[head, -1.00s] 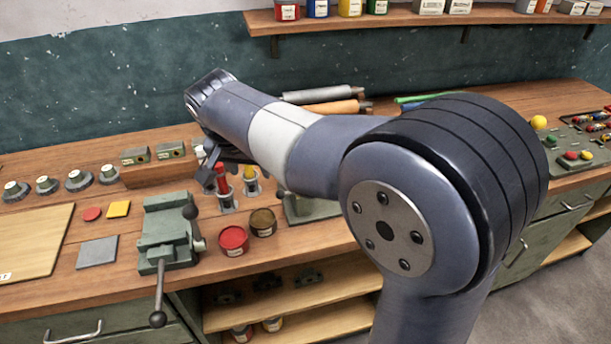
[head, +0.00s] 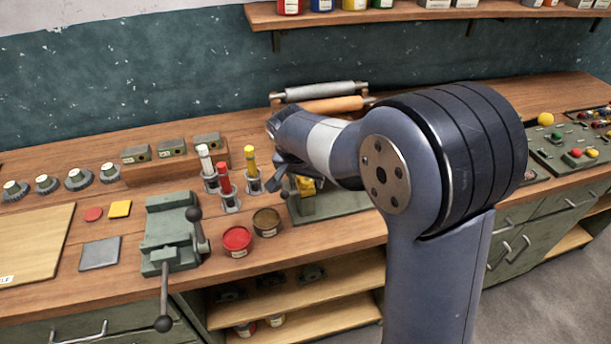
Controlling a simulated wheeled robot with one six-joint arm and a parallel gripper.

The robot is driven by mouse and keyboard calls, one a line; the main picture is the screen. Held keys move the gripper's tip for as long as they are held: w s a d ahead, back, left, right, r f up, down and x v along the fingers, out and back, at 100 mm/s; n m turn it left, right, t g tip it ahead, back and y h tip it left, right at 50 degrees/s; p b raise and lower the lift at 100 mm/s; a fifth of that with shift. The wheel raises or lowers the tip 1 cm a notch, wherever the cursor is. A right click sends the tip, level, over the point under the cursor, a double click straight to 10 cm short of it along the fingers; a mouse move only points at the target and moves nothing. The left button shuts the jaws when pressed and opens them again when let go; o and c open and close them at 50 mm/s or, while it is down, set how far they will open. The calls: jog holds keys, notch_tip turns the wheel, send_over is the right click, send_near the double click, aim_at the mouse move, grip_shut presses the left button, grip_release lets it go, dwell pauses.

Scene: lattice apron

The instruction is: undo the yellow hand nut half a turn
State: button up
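A yellow part (head: 307,185), which looks like the hand nut, shows partly behind my arm, above a green base plate (head: 345,203) right of the middle of the bench. My wrist covers some of it, so its shape and turn cannot be told. My gripper (head: 275,182) points down just left of the yellow part, near the yellow-topped marker. Its dark fingers are small and partly hidden. I cannot tell whether they are open or touch anything.
White, red and yellow (head: 250,160) markers stand in metal holders close left of my gripper. Red (head: 237,240) and brown (head: 267,222) tins stand in front. A green vise (head: 170,235) is further left. Rollers (head: 320,92) lie behind my arm.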

jog(key=c, duration=0.9)
jog(key=shift+n, duration=0.3)
jog(key=n+y, duration=0.1)
jog(key=n, duration=0.2)
jog(key=shift+d+b, duration=0.2)
jog(key=shift+b, duration=0.1)
jog(key=n+y, duration=0.1)
jog(key=n, duration=0.2)
jog(key=shift+d+n+y, duration=0.2)
jog(key=shift+n+y, duration=0.2)
jog(key=n, duration=0.1)
jog(key=n+y+b, duration=0.1)
jog(key=n, duration=0.1)
jog(key=shift+w+d+f+n+g, duration=0.1)
jog(key=shift+w+n+g, duration=0.05)
jog(key=shift+n+g, duration=0.15)
jog(key=shift+w+d+n+g+y+b, duration=0.1)
jog(key=shift+n+g+y+b, duration=0.4)
jog(key=shift+n, duration=0.65)
jog(key=shift+n+g+y+b, duration=0.1)
jog(key=shift+n+y+b, duration=0.2)
jog(key=shift+n+b, duration=0.6)
jog(key=shift+n, duration=0.35)
jog(key=o, duration=1)
jog(key=shift+c, duration=0.2)
